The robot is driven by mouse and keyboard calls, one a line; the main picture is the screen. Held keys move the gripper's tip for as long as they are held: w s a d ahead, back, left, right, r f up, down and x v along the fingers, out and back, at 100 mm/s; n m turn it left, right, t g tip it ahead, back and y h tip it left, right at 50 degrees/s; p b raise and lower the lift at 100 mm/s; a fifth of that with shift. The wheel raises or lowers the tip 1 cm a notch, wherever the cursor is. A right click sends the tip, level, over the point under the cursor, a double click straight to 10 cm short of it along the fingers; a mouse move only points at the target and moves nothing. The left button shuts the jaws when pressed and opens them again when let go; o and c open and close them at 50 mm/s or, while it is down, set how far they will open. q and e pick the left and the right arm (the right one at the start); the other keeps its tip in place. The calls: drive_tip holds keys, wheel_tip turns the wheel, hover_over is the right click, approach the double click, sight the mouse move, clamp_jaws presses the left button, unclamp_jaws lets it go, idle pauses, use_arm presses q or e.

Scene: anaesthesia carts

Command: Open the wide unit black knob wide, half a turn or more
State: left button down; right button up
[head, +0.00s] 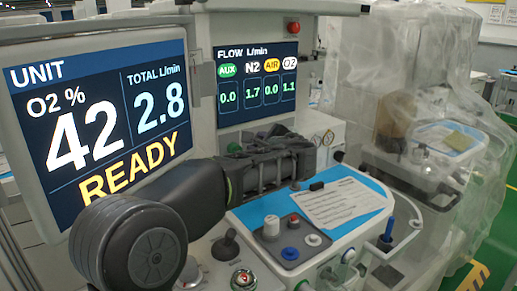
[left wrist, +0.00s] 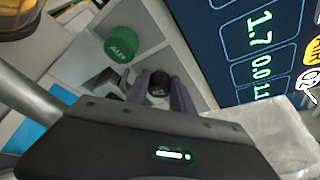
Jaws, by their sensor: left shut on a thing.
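The black knob (left wrist: 158,84), with small pale lettering that looks like N2, sits on the pale panel below the flow display in the left wrist view. My left gripper (left wrist: 158,92) has a finger on each side of it and is shut on it. In the head view my left gripper (head: 285,150) reaches in front of the panel and hides the black knob. The flow display (head: 257,82) reads AUX 0.0, N2 1.7, AIR 0.0 and O2 1.1. The unit screen (head: 100,115) reads O2 42, total 2.8 and READY. My right gripper is not in view.
A green AUX knob (left wrist: 121,44) stands close beside the black knob; it partly shows in the head view (head: 233,148). Below my arm is a blue worktop (head: 365,195) with a paper card and several small knobs. A plastic-covered machine (head: 430,110) stands at the right.

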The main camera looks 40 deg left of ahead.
use_arm(q)
drive_tip(key=c, duration=1.1)
unclamp_jaws()
drive_tip(key=shift+v, duration=3.9)
